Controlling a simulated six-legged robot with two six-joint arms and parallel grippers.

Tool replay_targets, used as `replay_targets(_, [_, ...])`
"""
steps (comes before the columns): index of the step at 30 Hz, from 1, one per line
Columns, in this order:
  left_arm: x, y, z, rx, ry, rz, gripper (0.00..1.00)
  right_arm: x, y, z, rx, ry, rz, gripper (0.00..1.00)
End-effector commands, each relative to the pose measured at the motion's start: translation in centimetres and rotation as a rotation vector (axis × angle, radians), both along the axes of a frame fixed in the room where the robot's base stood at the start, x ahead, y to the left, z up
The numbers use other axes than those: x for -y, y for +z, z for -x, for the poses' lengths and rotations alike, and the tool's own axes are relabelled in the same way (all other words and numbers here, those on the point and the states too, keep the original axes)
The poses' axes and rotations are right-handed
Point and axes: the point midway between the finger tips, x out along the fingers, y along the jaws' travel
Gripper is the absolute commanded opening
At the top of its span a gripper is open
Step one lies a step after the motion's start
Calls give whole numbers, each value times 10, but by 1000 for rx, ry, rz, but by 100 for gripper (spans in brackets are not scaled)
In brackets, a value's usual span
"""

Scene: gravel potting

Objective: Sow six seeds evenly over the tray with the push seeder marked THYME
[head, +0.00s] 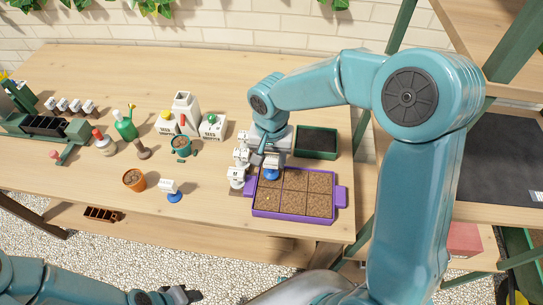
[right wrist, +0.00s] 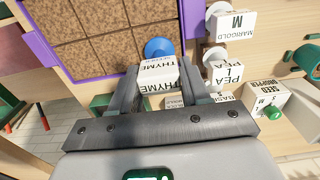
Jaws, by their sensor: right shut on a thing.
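The push seeder marked THYME, white with a blue round end, is between the fingers of my right gripper (right wrist: 160,82); its label (right wrist: 158,70) reads clearly in the right wrist view. In the head view my right gripper (head: 268,152) is over the back left part of the purple tray (head: 296,217), and the seeder's blue end (head: 271,174) is over the back left cell. I cannot tell whether it touches the soil. The tray holds brown soil divided into six cells. A few pale specks show in the front left cell. My left gripper (head: 180,296) is low at the bottom edge, its jaws unclear.
White seeders (head: 237,177) stand close left of the tray; one reads MARIGOLD (right wrist: 236,25), another PEA (right wrist: 225,75). A dark green-rimmed tray (head: 317,142) lies behind.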

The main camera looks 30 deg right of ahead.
Motion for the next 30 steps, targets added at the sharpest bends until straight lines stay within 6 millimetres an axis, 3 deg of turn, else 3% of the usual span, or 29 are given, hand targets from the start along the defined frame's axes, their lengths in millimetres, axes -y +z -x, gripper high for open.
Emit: replay_targets(30, [0, -11, 0, 0, 0, 0, 43, 0, -12, 0, 0, 0, 0, 24])
